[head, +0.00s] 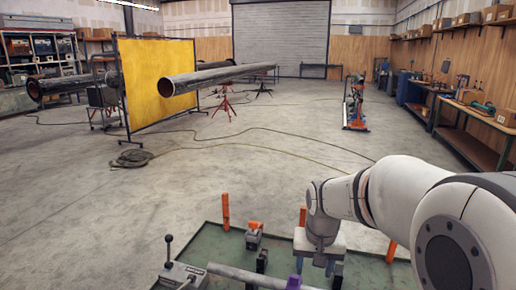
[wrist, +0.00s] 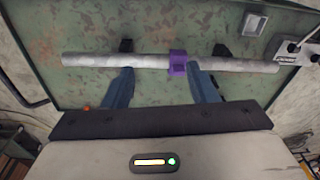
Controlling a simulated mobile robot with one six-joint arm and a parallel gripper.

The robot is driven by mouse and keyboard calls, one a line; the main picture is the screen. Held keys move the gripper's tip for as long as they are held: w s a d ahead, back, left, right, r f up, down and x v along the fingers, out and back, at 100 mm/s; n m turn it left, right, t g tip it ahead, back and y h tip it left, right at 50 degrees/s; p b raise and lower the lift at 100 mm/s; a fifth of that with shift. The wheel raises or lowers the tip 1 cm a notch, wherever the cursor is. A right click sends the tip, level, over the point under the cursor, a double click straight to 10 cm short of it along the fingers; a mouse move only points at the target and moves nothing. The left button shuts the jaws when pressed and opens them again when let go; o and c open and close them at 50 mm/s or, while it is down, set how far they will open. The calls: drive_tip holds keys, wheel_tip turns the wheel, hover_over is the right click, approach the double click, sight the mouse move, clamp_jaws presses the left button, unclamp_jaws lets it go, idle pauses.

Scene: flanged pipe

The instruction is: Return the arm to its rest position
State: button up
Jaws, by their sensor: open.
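My gripper (head: 314,266) is at the lower right of the head view, pointing down over a green work surface. In the wrist view my gripper (wrist: 160,80) is open, its two blue fingers apart with nothing held between them. A grey pipe (wrist: 100,61) lies across the wrist view just past the fingertips; I cannot tell whether they touch it. A purple collar (wrist: 178,63) sits around the pipe between the fingertips. In the head view the pipe (head: 240,274) and purple collar (head: 293,283) show at the bottom edge.
The green surface (head: 220,240) has orange posts (head: 226,212) and a lever box (head: 182,274) at its left. A yellow screen (head: 154,80) and a long pipe on stands (head: 215,76) are farther back. A workbench (head: 480,115) lines the right. The middle floor is mostly clear, with cables.

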drive_tip(key=s+d+r+n+t, duration=0.1)
drive_tip(key=s+r+n, duration=0.1)
drive_tip(key=s, duration=1.4)
drive_tip(key=shift+d, duration=0.25)
